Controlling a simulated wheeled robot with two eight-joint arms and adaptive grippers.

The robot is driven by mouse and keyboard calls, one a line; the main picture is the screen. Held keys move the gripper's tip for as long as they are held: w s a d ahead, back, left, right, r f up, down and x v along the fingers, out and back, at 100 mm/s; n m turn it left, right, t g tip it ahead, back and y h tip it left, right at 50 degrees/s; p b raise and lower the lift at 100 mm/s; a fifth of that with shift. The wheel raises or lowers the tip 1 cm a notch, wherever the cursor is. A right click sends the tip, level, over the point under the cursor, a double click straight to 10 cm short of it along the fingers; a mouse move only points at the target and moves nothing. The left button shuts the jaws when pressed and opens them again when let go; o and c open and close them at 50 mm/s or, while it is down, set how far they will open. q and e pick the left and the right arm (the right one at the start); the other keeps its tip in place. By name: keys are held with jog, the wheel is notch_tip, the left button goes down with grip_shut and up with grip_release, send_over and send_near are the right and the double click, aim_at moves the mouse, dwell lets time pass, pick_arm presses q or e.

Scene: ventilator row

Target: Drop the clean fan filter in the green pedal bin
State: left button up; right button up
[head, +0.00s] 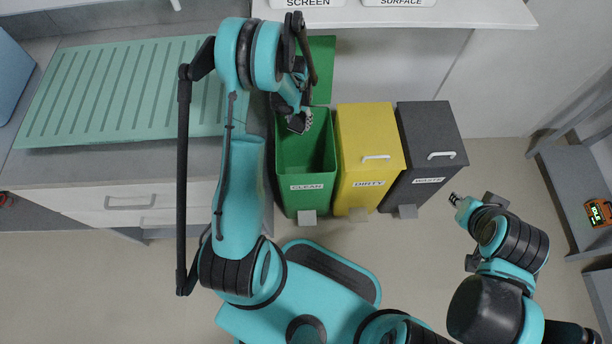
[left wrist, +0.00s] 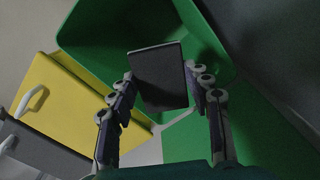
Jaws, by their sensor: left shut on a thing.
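The green pedal bin (head: 304,200), labelled CLEAN, stands at the left end of a row of bins with its lid (head: 323,70) raised. My left gripper (head: 299,118) is over the far part of its open mouth. In the left wrist view the gripper (left wrist: 161,88) is shut on a thin dark rectangular filter (left wrist: 159,75), held between the two fingers with the green bin (left wrist: 90,28) opening behind it. In the head view the filter is mostly hidden by the gripper. My right gripper (head: 458,200) is low at the right, away from the bins; its fingers are too small to read.
A yellow bin (head: 369,185) labelled DIRTY and a grey bin (head: 425,135) stand closed beside the green bin. A counter with a green ribbed mat (head: 120,90) is at the left, and a white shelf (head: 450,14) at the back. The floor in front is clear.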

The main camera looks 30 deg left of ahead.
pick_arm(q)
notch_tip(320, 180, down, 4)
jog(key=shift+r+b, duration=0.2)
jog(key=shift+b, duration=0.65)
jog(key=o, duration=1)
jog(key=shift+r, duration=0.15)
notch_tip(320, 180, up, 7)
jog(key=shift+r, duration=0.15)
